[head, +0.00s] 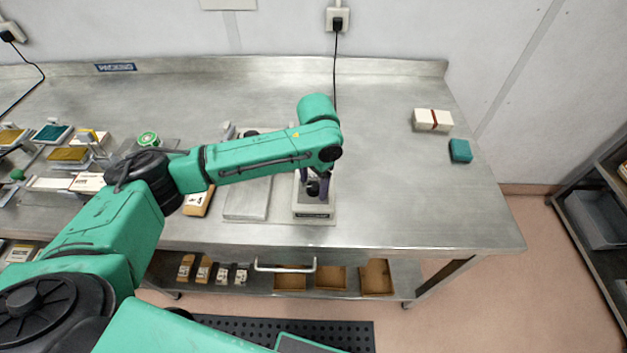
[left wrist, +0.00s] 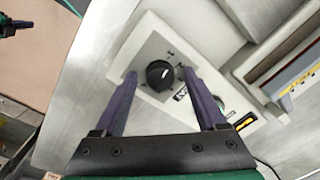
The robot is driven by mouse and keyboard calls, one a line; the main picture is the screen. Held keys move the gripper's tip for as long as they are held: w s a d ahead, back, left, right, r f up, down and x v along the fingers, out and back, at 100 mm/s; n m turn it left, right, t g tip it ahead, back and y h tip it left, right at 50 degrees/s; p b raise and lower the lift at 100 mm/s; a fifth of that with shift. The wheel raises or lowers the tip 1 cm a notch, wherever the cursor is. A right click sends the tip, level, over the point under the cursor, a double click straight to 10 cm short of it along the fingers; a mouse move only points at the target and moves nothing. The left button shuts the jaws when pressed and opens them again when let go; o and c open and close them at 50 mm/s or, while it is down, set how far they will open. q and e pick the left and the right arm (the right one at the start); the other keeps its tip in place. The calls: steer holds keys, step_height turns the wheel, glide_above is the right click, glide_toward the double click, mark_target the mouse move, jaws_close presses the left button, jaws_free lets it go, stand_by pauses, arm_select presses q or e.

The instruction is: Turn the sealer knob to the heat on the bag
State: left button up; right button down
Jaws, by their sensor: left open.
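The sealer (head: 313,213) is a pale box near the front edge of the bench. Its black round knob (left wrist: 159,74) with a white pointer mark shows in the left wrist view, on a light panel with small markings. My left gripper (left wrist: 160,73) is open, with one purple finger on each side of the knob. I cannot tell whether the fingers touch it. A tan bag with a white label (head: 197,202) lies left of the sealer. My right gripper possibly shows at the wrist view's top left corner, unclear.
A grey plate (head: 247,199) stands directly left of the sealer. Trays and small boxes crowd the bench's left side. A white box with a red band (head: 432,120) and a teal block (head: 460,150) lie at the right. The bench between them and the sealer is clear.

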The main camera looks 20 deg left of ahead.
arm_select(q)
steer(key=shift+s, duration=0.1)
steer(key=shift+c, duration=0.5)
steer(key=c, duration=1)
jaws_close()
arm_select(e)
steer(key=shift+s, duration=1.05)
